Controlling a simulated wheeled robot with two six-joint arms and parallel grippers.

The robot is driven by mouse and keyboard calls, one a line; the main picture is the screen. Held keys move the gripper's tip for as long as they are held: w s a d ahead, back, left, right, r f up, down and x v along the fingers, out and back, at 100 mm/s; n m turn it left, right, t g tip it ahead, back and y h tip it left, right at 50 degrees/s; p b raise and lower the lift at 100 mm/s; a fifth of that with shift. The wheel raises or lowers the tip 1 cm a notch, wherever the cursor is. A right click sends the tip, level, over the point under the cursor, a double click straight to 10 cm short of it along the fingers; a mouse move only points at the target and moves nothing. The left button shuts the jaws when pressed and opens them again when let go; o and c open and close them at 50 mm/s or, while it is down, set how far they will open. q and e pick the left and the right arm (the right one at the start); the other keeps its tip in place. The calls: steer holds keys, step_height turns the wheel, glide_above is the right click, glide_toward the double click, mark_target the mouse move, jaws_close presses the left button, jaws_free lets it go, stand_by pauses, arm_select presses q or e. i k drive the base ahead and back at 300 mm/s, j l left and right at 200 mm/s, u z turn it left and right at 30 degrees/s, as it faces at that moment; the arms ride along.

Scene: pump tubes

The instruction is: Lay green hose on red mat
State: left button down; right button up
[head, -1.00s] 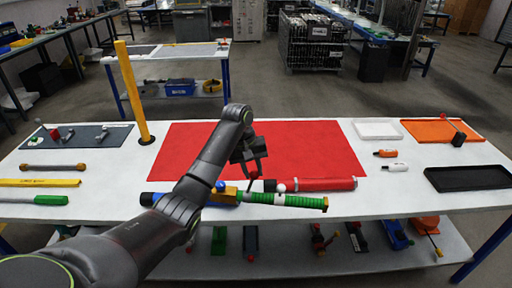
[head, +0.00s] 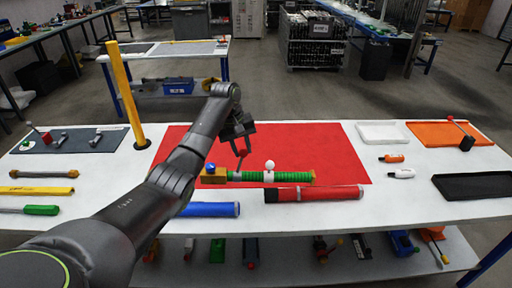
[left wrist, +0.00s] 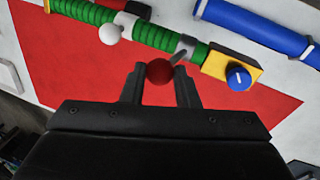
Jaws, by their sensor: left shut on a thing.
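The green ribbed hose (head: 295,176) has a yellow end block with a blue knob, a white collar with a white ball, and a lever with a red ball. In the head view it lies across the front part of the red mat (head: 290,142); I cannot tell whether it touches the mat. My left gripper (head: 242,152) is shut on the hose's red ball. In the left wrist view the red ball is between the fingertips (left wrist: 160,82), with the green hose (left wrist: 90,12) beyond them over the red mat (left wrist: 90,75). My right gripper is not in view.
A red tube (head: 315,193) and a blue tube (head: 207,209) lie in front of the hose. A yellow post (head: 125,95) stands at the mat's left. White (head: 382,140), orange (head: 425,127) and black (head: 475,195) trays are on the right. The mat behind the hose is clear.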

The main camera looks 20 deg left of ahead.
mark_target(256, 146)
steer(key=i+j, duration=0.45)
steer(key=i, duration=0.15)
steer(key=i+j, duration=0.4)
steer(key=i, duration=0.15)
